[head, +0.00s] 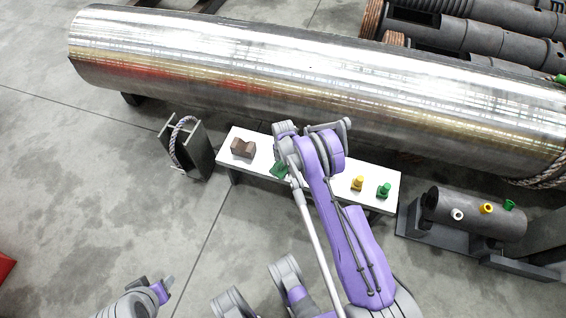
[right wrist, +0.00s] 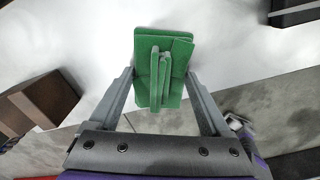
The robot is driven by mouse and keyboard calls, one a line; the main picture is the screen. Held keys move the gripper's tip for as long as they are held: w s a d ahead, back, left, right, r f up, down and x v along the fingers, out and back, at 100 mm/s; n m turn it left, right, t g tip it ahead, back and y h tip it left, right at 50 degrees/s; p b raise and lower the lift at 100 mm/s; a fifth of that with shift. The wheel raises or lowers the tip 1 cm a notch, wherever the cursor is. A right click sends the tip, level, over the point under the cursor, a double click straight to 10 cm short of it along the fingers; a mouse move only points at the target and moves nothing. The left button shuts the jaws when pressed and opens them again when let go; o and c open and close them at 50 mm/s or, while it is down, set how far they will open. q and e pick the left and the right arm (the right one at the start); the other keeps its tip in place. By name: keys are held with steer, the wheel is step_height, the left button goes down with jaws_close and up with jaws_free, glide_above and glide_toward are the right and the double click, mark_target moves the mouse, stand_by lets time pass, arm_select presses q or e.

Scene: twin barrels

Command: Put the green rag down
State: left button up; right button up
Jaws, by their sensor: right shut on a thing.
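The green rag (head: 279,170) is at the white bench top (head: 260,163), left of the bench's middle, partly hidden by my right arm. In the right wrist view the folded green rag (right wrist: 163,70) sits between the fingers of my right gripper (right wrist: 160,76), with upright folds facing the camera. My right gripper (head: 284,160) is shut on the rag, low over the bench. I cannot tell whether the rag touches the bench top. My left gripper (head: 168,284) is at the lower left, away from the bench; its jaw opening is unclear.
A brown notched block (head: 243,148) stands left of the rag. A yellow plug (head: 357,183) and a green plug (head: 383,190) stand at the bench's right. A large steel barrel (head: 300,70) lies behind. A grey stand with rope (head: 187,147) is left; a small ported cylinder (head: 470,215) right.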

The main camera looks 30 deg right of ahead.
steer(key=shift+r, duration=0.1)
steer(key=o, duration=1.1)
steer(key=shift+f, duration=0.2)
steer(key=shift+o, duration=0.2)
